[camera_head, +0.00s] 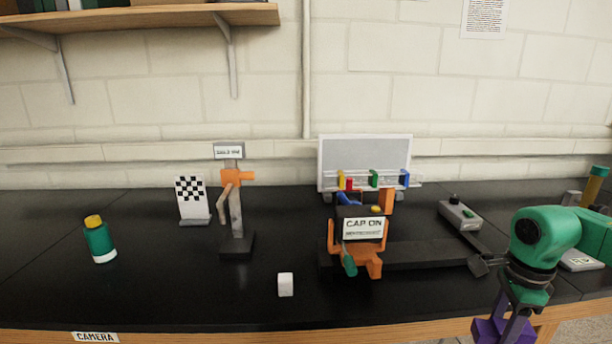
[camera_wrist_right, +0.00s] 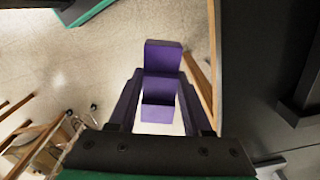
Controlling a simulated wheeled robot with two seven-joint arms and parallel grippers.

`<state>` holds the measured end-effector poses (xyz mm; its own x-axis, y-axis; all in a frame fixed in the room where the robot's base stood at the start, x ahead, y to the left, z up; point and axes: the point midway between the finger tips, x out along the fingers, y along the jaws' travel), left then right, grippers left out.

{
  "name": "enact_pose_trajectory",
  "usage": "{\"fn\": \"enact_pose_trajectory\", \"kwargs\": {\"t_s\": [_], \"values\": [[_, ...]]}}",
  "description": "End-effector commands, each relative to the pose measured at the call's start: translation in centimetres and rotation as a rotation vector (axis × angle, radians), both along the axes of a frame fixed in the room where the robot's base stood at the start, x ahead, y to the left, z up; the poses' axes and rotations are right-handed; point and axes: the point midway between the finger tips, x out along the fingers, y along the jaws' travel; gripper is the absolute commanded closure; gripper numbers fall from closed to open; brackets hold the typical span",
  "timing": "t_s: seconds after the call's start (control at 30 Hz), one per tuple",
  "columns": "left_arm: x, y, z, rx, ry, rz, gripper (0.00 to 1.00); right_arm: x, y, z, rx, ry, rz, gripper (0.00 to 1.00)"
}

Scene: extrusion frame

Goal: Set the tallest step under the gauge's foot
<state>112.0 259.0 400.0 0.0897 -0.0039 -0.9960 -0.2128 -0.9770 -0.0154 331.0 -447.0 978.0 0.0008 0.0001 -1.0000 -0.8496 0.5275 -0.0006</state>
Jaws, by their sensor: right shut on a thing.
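My right gripper (camera_head: 505,325) is at the lower right of the head view, near the table's front edge. It is shut on a purple stepped block (camera_head: 490,329). In the right wrist view the block (camera_wrist_right: 162,85) sits between the two fingers (camera_wrist_right: 160,105), with its faces at differing heights; floor shows behind it. My left gripper is not in view.
An orange fixture with a "CAP ON" sign (camera_head: 363,228) stands at the centre. A white block (camera_head: 285,285) lies at the front, a green bottle (camera_head: 99,241) at the left, a checkered board (camera_head: 191,198) behind. A grey box (camera_head: 460,214) is right. The front-left table is clear.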

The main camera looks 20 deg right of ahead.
Motion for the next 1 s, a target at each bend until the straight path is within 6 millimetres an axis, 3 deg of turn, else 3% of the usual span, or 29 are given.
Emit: {"fn": "enact_pose_trajectory", "kwargs": {"t_s": [0.2, 0.8, 0.9, 1.0], "values": [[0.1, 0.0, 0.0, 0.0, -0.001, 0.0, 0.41, -1.0, 1.1, -3.3, -0.001, 0.005, 0.178, 1.0], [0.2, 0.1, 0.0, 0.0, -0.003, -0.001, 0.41, -1.4, 2.6, -6.2, -0.002, 0.007, 0.363, 1.0], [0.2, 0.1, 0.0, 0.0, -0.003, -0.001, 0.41, -1.5, 3.3, -7.1, -0.001, 0.007, 0.429, 1.0], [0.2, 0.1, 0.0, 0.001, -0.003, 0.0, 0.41, -1.4, 5.5, -9.3, 0.009, -0.002, 0.598, 1.0]]}}
